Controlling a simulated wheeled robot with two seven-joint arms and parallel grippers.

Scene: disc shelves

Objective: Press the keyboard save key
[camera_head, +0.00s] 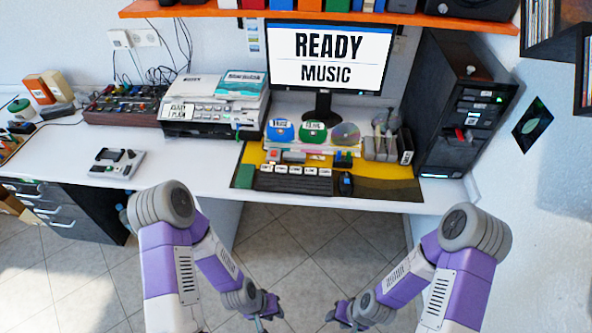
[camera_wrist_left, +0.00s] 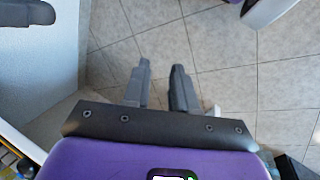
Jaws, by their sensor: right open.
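A dark keyboard (camera_head: 291,184) lies on the yellow and dark mat at the front of the white desk. A row of small white labelled keys (camera_head: 296,170) runs along its back edge; the labels are too small to read, so I cannot tell which one is save. The monitor (camera_head: 329,60) behind shows "READY MUSIC". My left gripper (camera_head: 268,312) hangs below and in front of the desk, empty; in the left wrist view its two fingers (camera_wrist_left: 160,78) are apart above the floor tiles. My right gripper (camera_head: 338,314) is also low in front of the desk, open, away from the keyboard.
A mouse (camera_head: 345,184) sits right of the keyboard. Pouches and a disc stand behind it. A printer (camera_head: 212,115) is at the left, a black computer tower (camera_head: 463,105) at the right. An orange shelf (camera_head: 400,18) hangs above.

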